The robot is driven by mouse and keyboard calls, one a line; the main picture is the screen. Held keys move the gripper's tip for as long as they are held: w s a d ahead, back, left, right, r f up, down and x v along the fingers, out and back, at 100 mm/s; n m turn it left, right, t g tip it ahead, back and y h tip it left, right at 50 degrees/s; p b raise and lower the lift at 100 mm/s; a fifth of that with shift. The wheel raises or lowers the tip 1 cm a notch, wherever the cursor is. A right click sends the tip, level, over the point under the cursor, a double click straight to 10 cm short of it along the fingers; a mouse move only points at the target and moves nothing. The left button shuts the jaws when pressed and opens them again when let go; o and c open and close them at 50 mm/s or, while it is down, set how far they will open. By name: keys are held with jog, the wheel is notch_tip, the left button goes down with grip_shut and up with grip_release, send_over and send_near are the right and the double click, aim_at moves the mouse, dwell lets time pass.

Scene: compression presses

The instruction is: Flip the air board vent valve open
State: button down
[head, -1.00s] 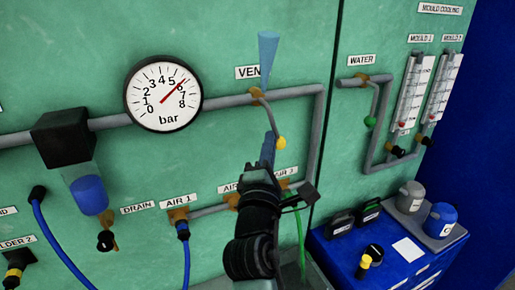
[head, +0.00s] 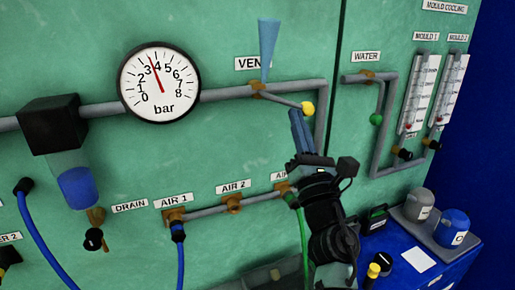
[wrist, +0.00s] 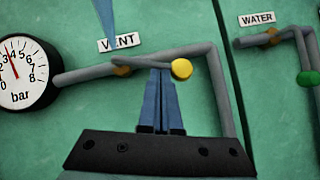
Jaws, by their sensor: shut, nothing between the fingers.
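The vent valve has a thin grey lever with a yellow knob (head: 308,108), and its brass body (head: 257,88) sits on the grey pipe below the VENT label (head: 253,63). The lever slants to the right and slightly down. A pale blue cone (head: 268,48) stands above the valve and covers part of the label. My gripper (head: 296,113) is shut and empty, its blue fingertips just under the lever, left of the knob. In the wrist view the fingertips (wrist: 160,72) meet the lever's underside beside the yellow knob (wrist: 181,69); I cannot tell if they touch.
The pressure gauge (head: 159,83) at left reads a little above 3 bar. A vertical pipe (head: 321,125) runs close right of the knob. The WATER valve with a green knob (head: 376,119) is further right. AIR outlets and hoses lie below.

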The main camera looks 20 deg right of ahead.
jog(key=shift+d+r+n+t+y+b, duration=0.2)
jog(key=shift+r+n+y+b, duration=0.15)
jog(key=shift+n+y+b, duration=0.75)
jog(key=shift+d+r+n+t+y+b, duration=0.1)
jog(key=shift+d+r+n+y+b, duration=0.2)
jog(key=shift+n+y+b, duration=0.7)
jog(key=shift+d+r+n+t+y+b, duration=0.1)
jog(key=shift+r+n+y+b, duration=0.45)
jog(key=shift+n, duration=1.05)
jog(key=shift+f, duration=0.2)
jog(key=w+f+b+v, duration=0.1)
jog(key=b+v, duration=0.4)
jog(key=v, duration=0.7)
jog(key=shift+a+f, duration=0.2)
jog(key=shift+f, duration=0.65)
jog(key=shift+r, duration=0.1)
